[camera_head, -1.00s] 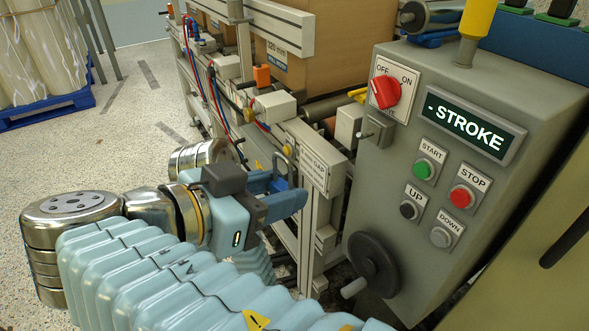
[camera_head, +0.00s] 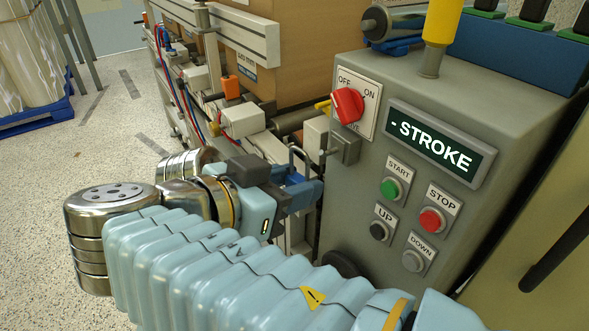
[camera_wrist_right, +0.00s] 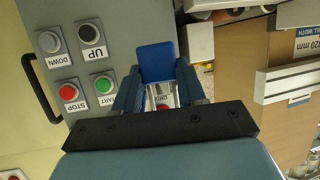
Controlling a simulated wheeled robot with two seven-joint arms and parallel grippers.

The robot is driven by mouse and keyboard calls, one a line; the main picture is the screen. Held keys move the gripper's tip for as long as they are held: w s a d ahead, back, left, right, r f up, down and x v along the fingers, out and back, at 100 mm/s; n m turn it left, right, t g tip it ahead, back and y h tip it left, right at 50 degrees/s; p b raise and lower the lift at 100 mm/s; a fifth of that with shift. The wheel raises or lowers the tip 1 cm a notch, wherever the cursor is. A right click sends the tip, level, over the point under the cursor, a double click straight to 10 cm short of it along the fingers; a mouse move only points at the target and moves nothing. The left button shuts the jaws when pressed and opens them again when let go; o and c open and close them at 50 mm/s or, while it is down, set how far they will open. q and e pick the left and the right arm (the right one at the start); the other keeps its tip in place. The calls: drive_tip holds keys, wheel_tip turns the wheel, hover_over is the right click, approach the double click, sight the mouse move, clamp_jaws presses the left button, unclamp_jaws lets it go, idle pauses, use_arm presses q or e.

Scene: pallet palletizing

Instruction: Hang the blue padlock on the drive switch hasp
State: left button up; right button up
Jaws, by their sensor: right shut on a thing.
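My right gripper (camera_head: 303,194) is shut on the blue padlock (camera_head: 295,180), just left of the grey control box. The padlock's metal shackle stands up above the fingers, and the fingers partly cover its body. In the right wrist view the blue padlock body (camera_wrist_right: 157,62) sits between the two blue fingers (camera_wrist_right: 157,88). The grey drive switch hasp (camera_head: 345,148) sticks out of the box below the red drive switch (camera_head: 347,105). The shackle is close to the hasp's left side; I cannot tell whether they touch. My left gripper is not in view.
The control box (camera_head: 380,75) carries a STROKE display (camera_head: 436,144) and several push buttons right of the hasp. A conveyor frame (camera_head: 235,35) with hoses and a carton (camera_head: 285,50) stands behind. A yellow post (camera_head: 443,20) rises from the box top.

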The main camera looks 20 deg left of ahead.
drive_tip(key=shift+d+b+x, duration=0.25)
drive_tip(key=shift+b+x, duration=0.4)
drive_tip(key=shift+x, duration=0.5)
drive_tip(key=shift+d+b+x, duration=0.25)
drive_tip(key=shift+b+x, duration=0.35)
drive_tip(key=shift+x, duration=0.6)
drive_tip(key=shift+s+r, duration=0.15)
drive_tip(key=shift+s, duration=0.05)
drive_tip(key=o, duration=1.3)
